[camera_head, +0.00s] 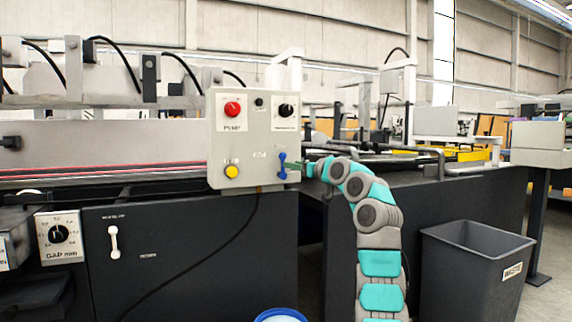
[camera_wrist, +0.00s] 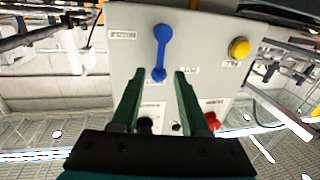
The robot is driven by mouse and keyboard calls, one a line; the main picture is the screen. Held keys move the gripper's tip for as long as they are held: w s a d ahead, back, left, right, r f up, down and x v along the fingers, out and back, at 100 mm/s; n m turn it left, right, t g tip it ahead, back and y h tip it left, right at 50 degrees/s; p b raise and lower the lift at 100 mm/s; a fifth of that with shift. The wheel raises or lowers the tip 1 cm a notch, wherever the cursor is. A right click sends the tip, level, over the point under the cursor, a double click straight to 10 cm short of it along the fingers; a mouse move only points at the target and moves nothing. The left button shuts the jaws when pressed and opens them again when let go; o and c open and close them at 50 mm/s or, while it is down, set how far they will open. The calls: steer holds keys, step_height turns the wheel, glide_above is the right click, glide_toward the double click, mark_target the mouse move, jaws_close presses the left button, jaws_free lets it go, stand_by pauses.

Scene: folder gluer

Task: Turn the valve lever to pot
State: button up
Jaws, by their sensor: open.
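The blue valve lever (camera_head: 282,166) is on the lower right of the grey control panel (camera_head: 242,118). It stands roughly upright in the head view. In the wrist view the lever (camera_wrist: 161,50) runs nearly straight up the picture, its narrow end toward my gripper. My gripper (camera_wrist: 158,73) is open, with the lever's narrow end between the two green fingertips in the picture. I cannot tell whether they touch it. In the head view my gripper (camera_head: 292,167) is at the panel's right edge beside the lever. Small labels around the lever are too blurred to read.
The panel also carries a red pump button (camera_head: 232,109), a black knob (camera_head: 286,111) and a yellow button (camera_head: 231,171). A dark waste bin (camera_head: 470,262) stands at right. A blue-rimmed container (camera_head: 280,315) is at the bottom. The machine's dark body (camera_head: 170,250) fills the left.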

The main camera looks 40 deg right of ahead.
mark_target(286, 174)
steer(key=shift+w+d+p, duration=0.1)
steer(key=shift+w+p, duration=0.65)
steer(key=shift+w, duration=2)
jaws_close()
